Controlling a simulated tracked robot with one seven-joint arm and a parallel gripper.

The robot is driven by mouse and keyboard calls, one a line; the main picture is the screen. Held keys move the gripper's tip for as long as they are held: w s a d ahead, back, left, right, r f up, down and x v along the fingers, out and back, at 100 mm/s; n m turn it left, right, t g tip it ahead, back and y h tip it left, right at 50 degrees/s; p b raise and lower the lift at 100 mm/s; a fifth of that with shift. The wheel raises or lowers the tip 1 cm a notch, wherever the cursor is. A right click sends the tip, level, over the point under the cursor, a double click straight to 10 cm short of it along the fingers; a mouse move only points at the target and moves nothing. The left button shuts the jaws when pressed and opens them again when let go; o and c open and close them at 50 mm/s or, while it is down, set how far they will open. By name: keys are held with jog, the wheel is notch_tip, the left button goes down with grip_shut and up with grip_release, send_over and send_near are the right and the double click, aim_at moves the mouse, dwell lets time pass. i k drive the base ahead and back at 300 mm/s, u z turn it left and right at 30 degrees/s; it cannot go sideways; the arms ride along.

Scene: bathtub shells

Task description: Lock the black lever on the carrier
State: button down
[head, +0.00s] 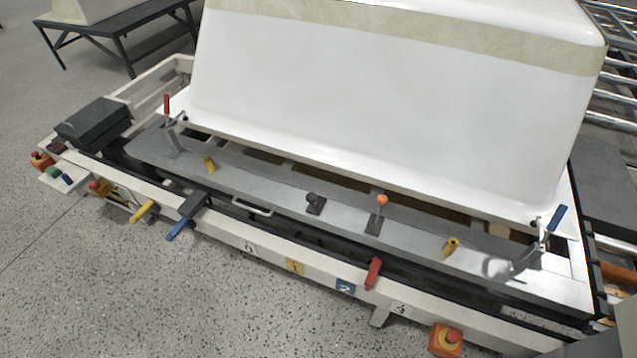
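The carrier (270,250) is a long off-white frame with a grey metal plate (270,183) along its near side. The black lever (313,200) is a short stem with a dark round knob on a small dark base, near the middle of that plate. It looks tilted slightly to the left. I cannot tell from this view whether it is locked. Nothing covers it. My gripper is not in view.
A white bathtub shell (390,110) stands behind the plate. An orange-knobbed lever (381,202) is right of the black one. Red (167,104) and blue (557,218) clamp handles stand at the plate's ends. A red handle (373,273) is on the front rail. Front floor is clear.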

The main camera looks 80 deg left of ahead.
aim_at(311, 197)
jog(key=u, duration=0.05)
jog(key=i, duration=0.15)
jog(key=u, duration=2.65)
jog(key=k, duration=0.95)
jog(key=u, duration=0.35)
jog(key=i, duration=1)
